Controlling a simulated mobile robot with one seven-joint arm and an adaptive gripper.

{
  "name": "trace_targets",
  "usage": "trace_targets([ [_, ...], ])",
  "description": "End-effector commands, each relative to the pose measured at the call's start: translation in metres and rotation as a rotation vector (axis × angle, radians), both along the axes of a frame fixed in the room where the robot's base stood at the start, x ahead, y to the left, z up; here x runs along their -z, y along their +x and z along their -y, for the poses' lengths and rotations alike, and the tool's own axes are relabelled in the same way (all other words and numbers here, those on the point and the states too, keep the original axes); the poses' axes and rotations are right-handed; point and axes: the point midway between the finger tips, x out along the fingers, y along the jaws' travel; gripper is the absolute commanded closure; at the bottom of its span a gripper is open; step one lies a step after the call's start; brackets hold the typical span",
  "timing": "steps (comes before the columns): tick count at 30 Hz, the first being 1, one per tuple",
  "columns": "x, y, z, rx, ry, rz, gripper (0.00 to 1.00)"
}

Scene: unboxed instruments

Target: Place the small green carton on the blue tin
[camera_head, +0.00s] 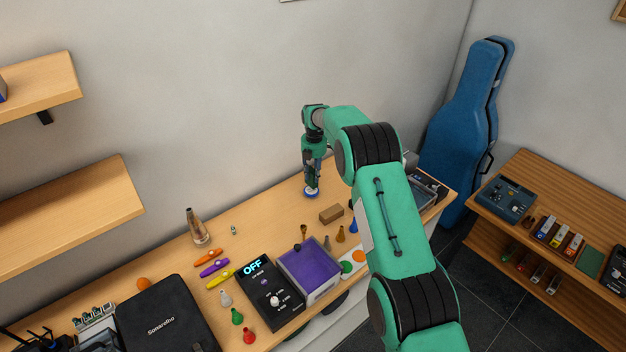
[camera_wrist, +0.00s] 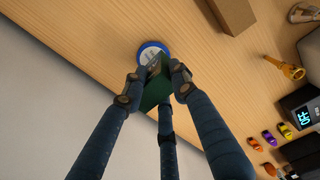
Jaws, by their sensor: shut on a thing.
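My gripper (camera_wrist: 154,84) is shut on the small green carton (camera_wrist: 154,95), which sits between its fingers in the wrist view. The blue tin (camera_wrist: 143,50), round with a blue rim and a pale top, lies on the wooden table just beyond the carton, which partly overlaps it in the picture. I cannot tell whether carton and tin touch.
A brown box (camera_head: 331,213) lies right of and nearer than the tin. Small mouthpieces, a purple-lined tray (camera_head: 310,270) and a black pedal showing OFF (camera_head: 268,290) stand nearer the front. The wall is close behind; the table (camera_head: 265,215) left of the tin is clear.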

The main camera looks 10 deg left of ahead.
Motion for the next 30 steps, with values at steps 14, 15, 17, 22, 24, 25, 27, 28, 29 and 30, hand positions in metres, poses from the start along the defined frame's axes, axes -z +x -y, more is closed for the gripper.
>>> trace_targets([
  [14, 0.001, 0.006, -0.002, 0.0, 0.0, 0.0, 0.98],
  [15, 0.001, 0.006, -0.002, 0.0, 0.0, 0.0, 0.98],
  [17, 0.002, 0.006, -0.002, 0.0, 0.0, 0.0, 0.98],
  [22, 0.015, 0.005, -0.002, 0.0, -0.001, -0.002, 0.98],
  [24, 0.022, 0.005, -0.002, 0.0, -0.001, -0.002, 0.98],
  [25, 0.025, 0.005, -0.002, 0.0, 0.0, -0.001, 0.98],
  [27, 0.03, 0.005, -0.002, 0.0, -0.001, -0.001, 0.98],
  [28, 0.032, 0.006, -0.002, 0.0, 0.0, 0.0, 0.98],
  [29, 0.033, 0.006, -0.002, 0.0, 0.0, 0.0, 0.98],
  [30, 0.034, 0.006, -0.002, 0.0, 0.001, 0.001, 0.98],
])
